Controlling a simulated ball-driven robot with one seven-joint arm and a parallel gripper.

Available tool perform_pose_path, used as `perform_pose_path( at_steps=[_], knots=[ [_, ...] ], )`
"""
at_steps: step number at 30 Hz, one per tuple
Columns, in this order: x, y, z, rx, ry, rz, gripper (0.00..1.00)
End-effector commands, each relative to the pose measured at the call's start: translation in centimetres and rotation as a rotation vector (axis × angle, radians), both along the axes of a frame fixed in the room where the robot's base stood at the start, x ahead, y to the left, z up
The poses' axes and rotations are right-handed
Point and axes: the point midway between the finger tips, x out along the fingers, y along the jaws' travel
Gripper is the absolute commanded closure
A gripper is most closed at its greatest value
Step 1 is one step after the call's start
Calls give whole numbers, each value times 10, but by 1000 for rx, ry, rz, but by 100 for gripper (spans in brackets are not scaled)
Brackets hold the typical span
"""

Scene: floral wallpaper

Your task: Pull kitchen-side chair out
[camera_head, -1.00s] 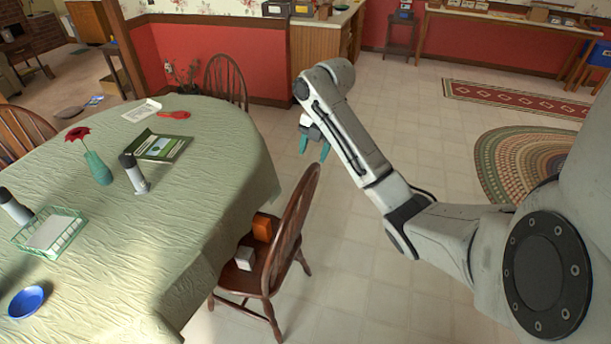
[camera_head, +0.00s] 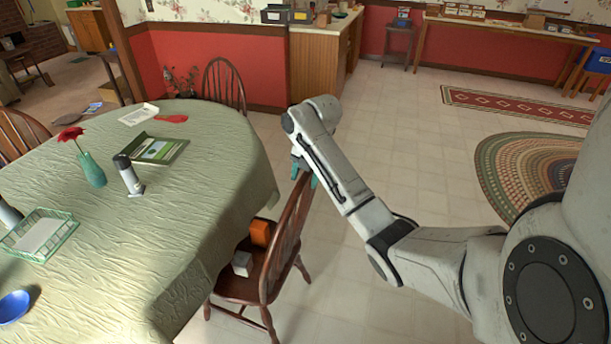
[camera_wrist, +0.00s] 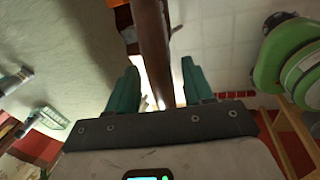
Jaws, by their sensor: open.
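The wooden chair (camera_head: 288,240) stands at the near right side of the table, its seat partly under the tablecloth edge. An orange block (camera_head: 261,232) and a white block (camera_head: 242,264) rest on its seat. My gripper (camera_head: 304,172) is at the top of the chair's backrest, partly hidden behind my arm. In the wrist view, my gripper (camera_wrist: 161,88) has its teal fingers apart, with the brown chair back (camera_wrist: 152,50) running between them. Whether the fingers touch the wood is not clear.
The table (camera_head: 190,215) with a green cloth fills the left, holding a vase (camera_head: 93,170), a basket (camera_head: 40,235) and a blue bowl (camera_head: 14,306). Another chair (camera_head: 224,86) stands at its far end. Tiled floor (camera_head: 400,150) right of the chair is clear, up to a braided rug (camera_head: 525,170).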

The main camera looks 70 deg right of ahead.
Motion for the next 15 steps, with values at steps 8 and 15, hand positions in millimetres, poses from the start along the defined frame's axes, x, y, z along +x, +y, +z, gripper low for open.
perform_pose_path(
  at_steps=[8, 15],
  knots=[
    [0, 0, 0, 0, 0, 0, 63],
    [0, 0, 0, 0, 0, 0, 86]
  ],
)
